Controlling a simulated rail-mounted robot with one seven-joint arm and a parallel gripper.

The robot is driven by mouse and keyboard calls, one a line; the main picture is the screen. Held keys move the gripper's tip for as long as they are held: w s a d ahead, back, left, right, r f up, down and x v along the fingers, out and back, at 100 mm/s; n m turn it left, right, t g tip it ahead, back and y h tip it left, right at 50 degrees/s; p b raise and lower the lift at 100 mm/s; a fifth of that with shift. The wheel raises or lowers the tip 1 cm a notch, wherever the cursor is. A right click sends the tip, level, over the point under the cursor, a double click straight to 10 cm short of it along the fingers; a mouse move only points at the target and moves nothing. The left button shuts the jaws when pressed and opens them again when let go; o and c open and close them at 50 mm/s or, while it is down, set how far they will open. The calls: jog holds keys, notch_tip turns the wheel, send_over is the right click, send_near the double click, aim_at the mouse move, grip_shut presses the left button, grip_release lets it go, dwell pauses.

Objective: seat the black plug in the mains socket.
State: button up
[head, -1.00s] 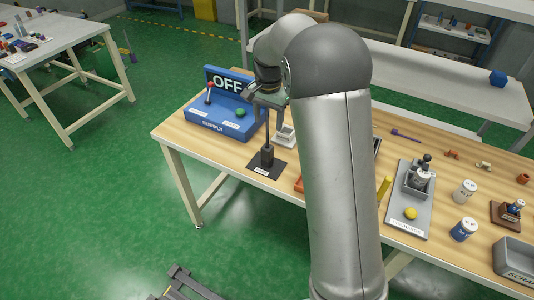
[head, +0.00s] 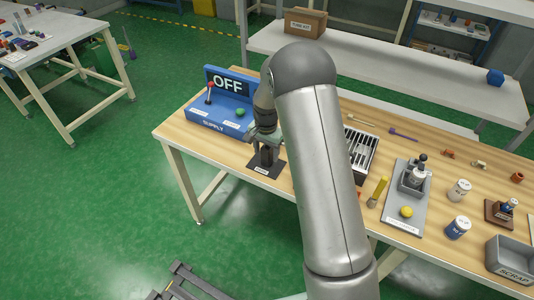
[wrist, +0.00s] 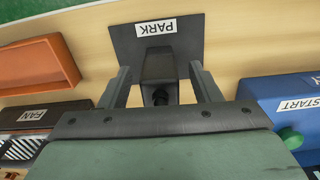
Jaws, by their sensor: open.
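The black plug (head: 267,156) stands upright on a dark plate labelled PARK (wrist: 175,38), which also shows in the head view (head: 264,170). My gripper (wrist: 160,88) is low over the plug and open. In the wrist view its two fingers stand on either side of the plug (wrist: 158,66), with a visible gap on each side. In the head view my gripper (head: 265,140) covers the plug's upper part. I cannot make out the mains socket in the current views; my arm hides part of the table.
The blue supply box (head: 222,120) with an OFF sign stands close behind on the left. In the wrist view, an orange tray (wrist: 35,65) and a part labelled FAN (wrist: 35,115) lie to the left. A grey tray (head: 408,222) and a scrap bin (head: 513,272) are right.

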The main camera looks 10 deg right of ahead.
jog(key=shift+f, duration=0.15)
jog(key=c, duration=1.1)
